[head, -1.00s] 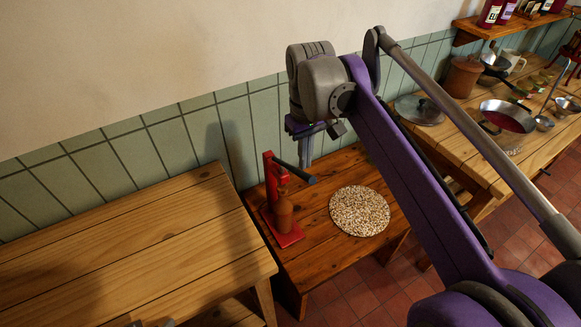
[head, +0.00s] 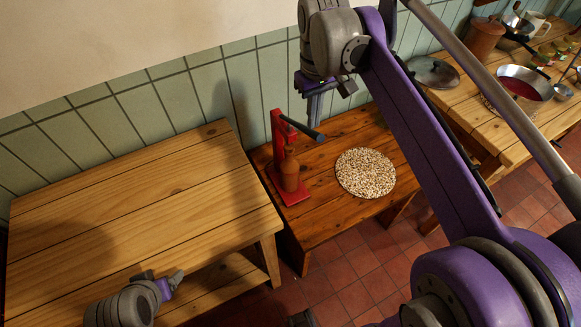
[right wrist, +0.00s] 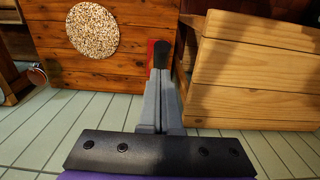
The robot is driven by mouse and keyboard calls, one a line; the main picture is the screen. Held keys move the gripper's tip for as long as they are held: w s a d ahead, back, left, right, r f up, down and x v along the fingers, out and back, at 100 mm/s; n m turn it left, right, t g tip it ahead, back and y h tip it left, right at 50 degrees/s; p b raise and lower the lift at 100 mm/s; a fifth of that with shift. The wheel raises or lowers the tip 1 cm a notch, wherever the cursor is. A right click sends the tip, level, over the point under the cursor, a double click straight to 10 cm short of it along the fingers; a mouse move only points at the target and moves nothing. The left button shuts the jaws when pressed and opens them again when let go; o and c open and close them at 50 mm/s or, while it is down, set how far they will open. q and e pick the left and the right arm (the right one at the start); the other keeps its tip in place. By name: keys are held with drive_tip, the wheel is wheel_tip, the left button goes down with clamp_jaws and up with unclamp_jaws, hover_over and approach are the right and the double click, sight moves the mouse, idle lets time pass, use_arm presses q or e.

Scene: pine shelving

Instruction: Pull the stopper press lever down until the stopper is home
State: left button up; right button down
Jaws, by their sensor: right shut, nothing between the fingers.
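The red stopper press (head: 277,139) stands on the low reddish-brown bench. Its lever (head: 303,129) has a dark handle and slopes slightly down toward the right. A brown bottle (head: 289,176) stands upright in the press; its stopper is too small to make out. My right gripper (head: 314,118) is shut and empty, pointing down just above and behind the handle. In the right wrist view, the shut fingers (right wrist: 160,78) line up with the dark handle (right wrist: 161,53); I cannot tell whether they touch it. My left gripper (head: 177,279) is low at the left, away from the press; its opening is unclear.
A round speckled mat (head: 365,173) lies right of the press. A taller pale pine table (head: 130,200) stands close on the left. The tiled wall (head: 165,105) is behind. Another table at the right holds a lid (head: 433,71) and pans.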

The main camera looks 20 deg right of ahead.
use_arm(q)
wheel_tip(320, 180, down, 6)
drive_tip(key=s+b, duration=0.1)
drive_tip(key=b, duration=0.4)
drive_tip(key=shift+s, duration=0.25)
use_arm(e)
wheel_tip(320, 180, down, 9)
drive_tip(key=s, duration=0.1)
drive_tip(key=shift+s+f, duration=0.15)
drive_tip(key=shift+s, duration=0.25)
idle(1.2)
use_arm(q)
drive_tip(key=shift+r, duration=0.15)
use_arm(e)
drive_tip(key=shift+d, duration=0.1)
